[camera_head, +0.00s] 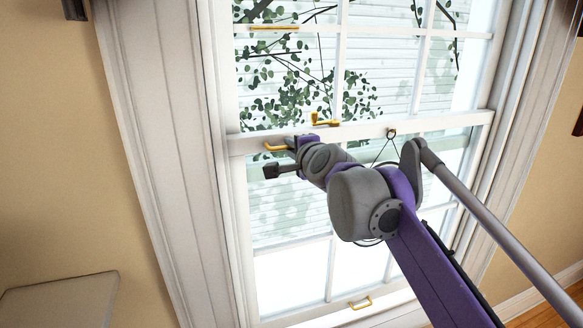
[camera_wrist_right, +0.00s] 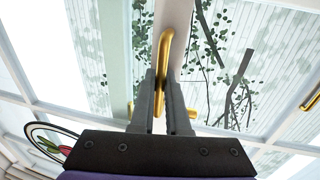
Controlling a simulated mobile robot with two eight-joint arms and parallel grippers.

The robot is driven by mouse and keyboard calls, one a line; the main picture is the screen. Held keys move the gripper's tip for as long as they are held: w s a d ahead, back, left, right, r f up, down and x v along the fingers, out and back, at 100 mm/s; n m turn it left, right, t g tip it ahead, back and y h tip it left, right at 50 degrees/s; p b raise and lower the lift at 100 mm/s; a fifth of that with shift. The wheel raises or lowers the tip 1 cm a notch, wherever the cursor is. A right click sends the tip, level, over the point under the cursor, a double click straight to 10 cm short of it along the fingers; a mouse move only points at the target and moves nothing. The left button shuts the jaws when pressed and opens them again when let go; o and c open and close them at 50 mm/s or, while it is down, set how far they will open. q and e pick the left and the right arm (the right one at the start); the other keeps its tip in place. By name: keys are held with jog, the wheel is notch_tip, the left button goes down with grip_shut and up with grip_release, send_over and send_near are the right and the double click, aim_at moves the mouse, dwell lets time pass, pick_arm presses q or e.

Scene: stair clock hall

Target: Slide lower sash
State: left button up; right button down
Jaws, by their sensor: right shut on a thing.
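The lower sash (camera_head: 440,123) is white with glass panes; its top rail crosses the middle of the window. A gold handle (camera_head: 274,148) sits at the left of that rail. My right gripper (camera_head: 289,144) reaches this handle from the right. In the right wrist view the two dark fingers (camera_wrist_right: 159,85) are shut on a gold bar handle (camera_wrist_right: 165,52). A gold latch (camera_head: 323,120) is on the rail right of the handle. My arm hides part of the sash. My left gripper is not in view.
The upper sash has a gold handle (camera_head: 274,28). An ornament hangs by a cord from a ring (camera_head: 391,132) on the middle rail, mostly behind my arm. A round decorated thing (camera_wrist_right: 48,142) shows beside the gripper. A pale flat-topped piece (camera_head: 60,300) stands at the lower left.

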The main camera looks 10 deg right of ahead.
jog(key=shift+r, duration=0.85)
jog(key=c, duration=1.2)
grip_release()
jog(key=shift+f, duration=0.1)
jog(key=shift+s, duration=0.1)
jog(key=v, duration=1)
jog(key=shift+s+p, duration=0.25)
jog(key=shift+p, duration=0.05)
